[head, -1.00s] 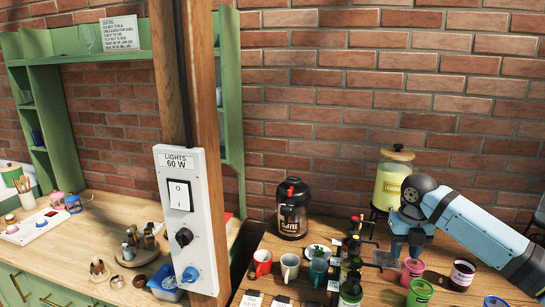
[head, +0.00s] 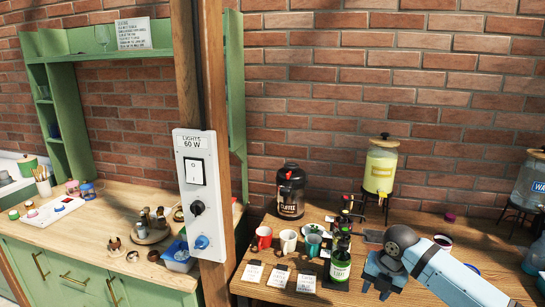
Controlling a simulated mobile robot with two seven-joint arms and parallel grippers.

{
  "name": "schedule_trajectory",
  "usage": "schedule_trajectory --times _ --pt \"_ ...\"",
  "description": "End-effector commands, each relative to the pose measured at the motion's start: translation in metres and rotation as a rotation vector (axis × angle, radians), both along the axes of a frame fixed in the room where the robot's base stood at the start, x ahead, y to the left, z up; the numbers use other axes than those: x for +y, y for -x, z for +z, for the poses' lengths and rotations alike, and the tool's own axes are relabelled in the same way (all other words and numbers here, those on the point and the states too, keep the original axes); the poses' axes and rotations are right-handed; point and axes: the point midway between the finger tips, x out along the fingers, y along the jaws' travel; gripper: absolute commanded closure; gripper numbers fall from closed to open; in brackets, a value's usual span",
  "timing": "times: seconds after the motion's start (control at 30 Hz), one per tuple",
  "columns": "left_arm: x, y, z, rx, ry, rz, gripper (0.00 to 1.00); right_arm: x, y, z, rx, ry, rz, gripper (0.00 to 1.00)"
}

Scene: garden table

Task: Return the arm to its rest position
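My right gripper (head: 375,291) is at the lower right of the head view, at the end of my blue and dark grey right arm (head: 440,277). It points down over the front part of the wooden table (head: 325,292). Its two fingertips look apart, and I see nothing between them. A green-labelled dark bottle (head: 340,263) stands just left of it. My arm hides part of the table behind it. My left gripper is not in view.
Mugs, including a red one (head: 264,237) and a white one (head: 288,241), stand left of the bottle. A coffee flask (head: 290,192), a yellow drink dispenser (head: 380,168) and a water dispenser (head: 531,182) stand behind. A wooden post with a switch box (head: 202,195) rises at left.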

Motion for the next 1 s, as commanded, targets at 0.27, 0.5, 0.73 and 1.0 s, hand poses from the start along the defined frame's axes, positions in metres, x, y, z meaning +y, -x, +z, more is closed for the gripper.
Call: schedule_trajectory --times 0.27,0.5,0.73,1.0 --pt "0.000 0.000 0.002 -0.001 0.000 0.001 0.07 0.069 0.061 -0.102 -0.044 -0.298 -0.498 0.63" --pt "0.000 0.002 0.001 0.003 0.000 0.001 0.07 0.101 0.131 -0.160 -0.018 -0.617 -1.027 0.63" --pt "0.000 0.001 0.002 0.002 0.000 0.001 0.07 0.099 0.210 -0.191 0.039 -0.922 -1.530 0.63" --pt "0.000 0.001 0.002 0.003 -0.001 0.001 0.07 0.072 0.295 -0.201 0.090 -1.210 -1.957 0.63"
